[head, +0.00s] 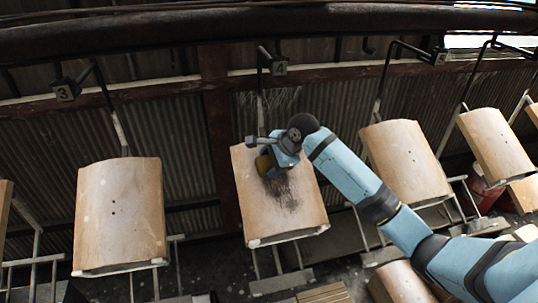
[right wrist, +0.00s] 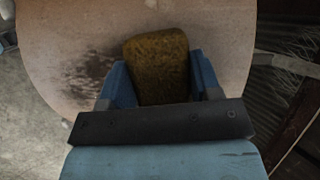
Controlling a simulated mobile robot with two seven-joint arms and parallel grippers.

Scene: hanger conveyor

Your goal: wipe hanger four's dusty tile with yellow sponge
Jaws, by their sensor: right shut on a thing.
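Hanger four, marked by a "4" tag (head: 280,68), carries a tan curved tile (head: 305,205) with a dark dusty smudge (head: 284,192) near its middle. The smudge also shows in the right wrist view (right wrist: 95,72), left of the sponge. My right gripper (head: 272,160) is over the upper middle of this tile. It is shut on the yellow sponge (right wrist: 157,65), whose brownish-yellow face stands out between the blue fingers in the wrist view. The sponge (head: 264,164) is close against the tile at the smudge's upper end; exact contact is hard to tell. My left gripper is not in view.
Hanger three's tile (head: 120,212) hangs to the left, and another tile (head: 407,160) hangs to the right behind my right arm. More tiles hang farther right. A dark overhead rail (head: 180,30) runs across the top. Metal frames stand below the tiles.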

